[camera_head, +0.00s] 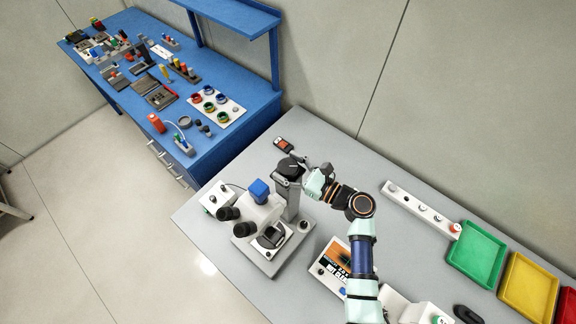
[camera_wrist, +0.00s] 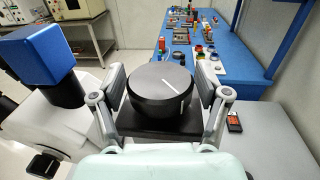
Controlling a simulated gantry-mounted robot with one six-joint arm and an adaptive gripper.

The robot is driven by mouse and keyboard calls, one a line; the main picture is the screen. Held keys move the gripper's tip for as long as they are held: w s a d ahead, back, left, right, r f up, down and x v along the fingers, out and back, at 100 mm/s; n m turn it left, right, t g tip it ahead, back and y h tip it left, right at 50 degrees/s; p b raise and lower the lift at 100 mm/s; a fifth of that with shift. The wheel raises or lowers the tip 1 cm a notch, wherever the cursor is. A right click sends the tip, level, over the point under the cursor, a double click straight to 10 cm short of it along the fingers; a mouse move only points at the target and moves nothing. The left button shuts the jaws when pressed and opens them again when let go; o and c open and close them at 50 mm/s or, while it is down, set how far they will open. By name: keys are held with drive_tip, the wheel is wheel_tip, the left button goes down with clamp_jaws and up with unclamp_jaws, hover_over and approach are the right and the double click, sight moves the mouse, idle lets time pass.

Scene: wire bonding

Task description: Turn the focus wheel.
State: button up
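In the head view the black top (camera_head: 290,166) shows on the column of a grey microscope (camera_head: 268,236). My gripper (camera_wrist: 160,80) is around the wheel, one finger at its left side and one at its right. The fingers stand wide apart with their pads close beside the rim. Whether the pads touch the rim cannot be made out.
The microscope's blue block (camera_wrist: 38,55) is close left of my gripper. A small dark device with an orange screen (camera_head: 284,145) lies behind the column. Right of my arm are a grey strip with knobs (camera_head: 420,208) and a green tray (camera_head: 477,254). A blue bench (camera_head: 255,122) stands behind.

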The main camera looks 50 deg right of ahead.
drive_tip(key=c, duration=0.7)
drive_tip(key=shift+r+m+h+p, duration=0.1)
drive_tip(key=shift+m+h+p, duration=0.35)
drive_tip(key=shift+h, duration=0.25)
drive_tip(key=shift+a+r+m+h+p, duration=0.1)
drive_tip(key=shift+m+h+p, duration=0.35)
drive_tip(key=shift+h+p, duration=0.25)
drive_tip(key=m+h+p, duration=0.1)
drive_tip(key=m+h, duration=0.1)
drive_tip(key=h, duration=0.2)
drive_tip(key=shift+m, duration=0.3)
drive_tip(key=m+g+h, duration=0.1)
drive_tip(key=h, duration=0.1)
drive_tip(key=m+g+h, duration=0.1)
drive_tip(key=m+h, duration=0.1)
drive_tip(key=h, duration=0.1)
drive_tip(key=shift+f+m, duration=0.2)
drive_tip(key=shift+m, duration=0.1)
drive_tip(key=shift+m+g+h, duration=1.3)
drive_tip(key=shift+h, duration=0.5)
drive_tip(key=shift+h, duration=0.3)
